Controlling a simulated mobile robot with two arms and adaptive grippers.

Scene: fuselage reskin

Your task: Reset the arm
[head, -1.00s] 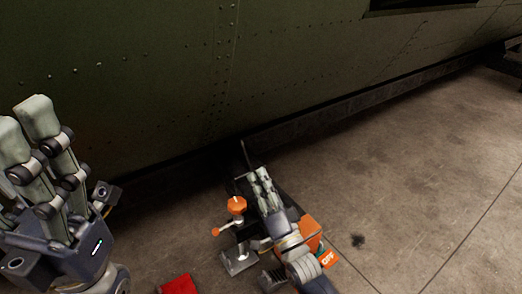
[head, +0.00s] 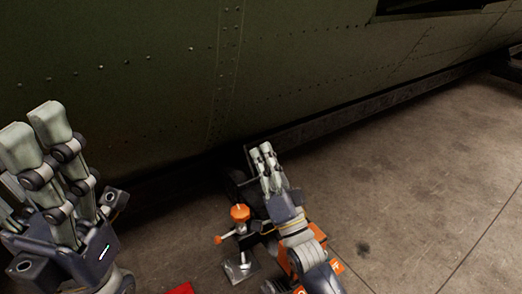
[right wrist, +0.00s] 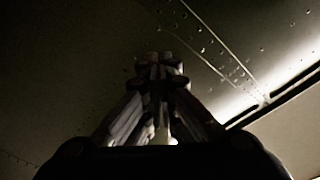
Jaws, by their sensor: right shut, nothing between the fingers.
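My right gripper (head: 264,155) is in the lower middle of the head view, in front of the green fuselage skin (head: 120,90). Its fingers are together and hold nothing. In the right wrist view its fingers (right wrist: 158,65) converge in front of the dark riveted skin (right wrist: 80,60). My left gripper (head: 38,128) is large at the left edge of the head view, its fingers pointing up. Nothing shows in it, but the picture edge cuts part of it off, so its opening is unclear.
An orange-knobbed tool (head: 239,213) on a metal base stands beside my right arm. A red object (head: 181,289) shows at the bottom edge. A dark rail (head: 350,122) runs along the fuselage's foot. The concrete floor (head: 430,190) at right is clear.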

